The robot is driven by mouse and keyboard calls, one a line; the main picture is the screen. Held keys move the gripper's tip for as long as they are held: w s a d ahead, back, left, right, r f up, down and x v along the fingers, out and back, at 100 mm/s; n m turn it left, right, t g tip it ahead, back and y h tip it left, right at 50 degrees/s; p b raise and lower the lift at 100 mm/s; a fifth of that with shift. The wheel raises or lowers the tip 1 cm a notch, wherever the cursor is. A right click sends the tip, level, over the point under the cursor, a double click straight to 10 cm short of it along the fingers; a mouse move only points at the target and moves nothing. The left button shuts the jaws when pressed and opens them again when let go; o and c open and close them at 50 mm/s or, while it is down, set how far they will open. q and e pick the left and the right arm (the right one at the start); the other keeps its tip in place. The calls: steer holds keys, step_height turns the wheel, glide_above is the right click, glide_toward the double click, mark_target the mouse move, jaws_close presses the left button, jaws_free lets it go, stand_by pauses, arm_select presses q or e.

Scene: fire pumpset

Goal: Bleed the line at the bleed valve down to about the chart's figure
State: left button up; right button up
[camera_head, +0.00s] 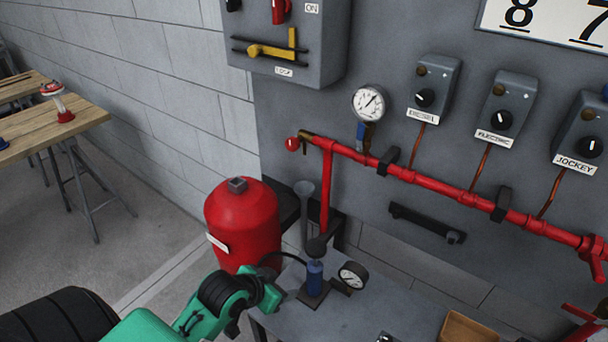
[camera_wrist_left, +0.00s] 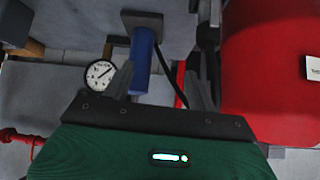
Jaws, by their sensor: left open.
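A brass valve (camera_head: 307,136) with a red round knob (camera_head: 292,143) sits at the left end of the red pipe (camera_head: 345,151); it looks like the bleed valve. The white chart (camera_head: 545,18) is cut off at the top right and shows a large 8 and 7. My left gripper (camera_head: 270,289) is low, left of the blue hand pump (camera_head: 315,274). In the left wrist view, its fingers (camera_wrist_left: 159,70) are apart and empty.
A red tank (camera_head: 243,226) stands behind my left gripper. A bench (camera_head: 375,312) holds the pump, a second gauge (camera_head: 353,275) and a wooden tray (camera_head: 468,326). A black hose (camera_wrist_left: 172,76) runs beside the pump. Three grey switch boxes (camera_head: 433,88) hang above the pipe.

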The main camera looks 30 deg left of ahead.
arm_select(q)
steer(key=w+a+r+t, duration=0.5)
steer(key=w+a+r, duration=0.2)
steer(key=w+r, duration=0.25)
steer(key=n+t, duration=0.1)
steer(key=t, duration=0.3)
glide_toward(290, 146)
steer(key=w+p, duration=0.1)
steer(key=w, duration=0.2)
steer(key=w+p, duration=0.1)
steer(key=w, duration=0.2)
steer(key=w+d+p, duration=0.1)
steer(key=w, duration=0.2)
steer(key=shift+w+r+p, duration=0.1)
steer(key=shift+w+p, duration=0.2)
steer(key=shift+w, duration=0.65)
steer(key=shift+c, duration=0.5)
steer(key=c, duration=0.9)
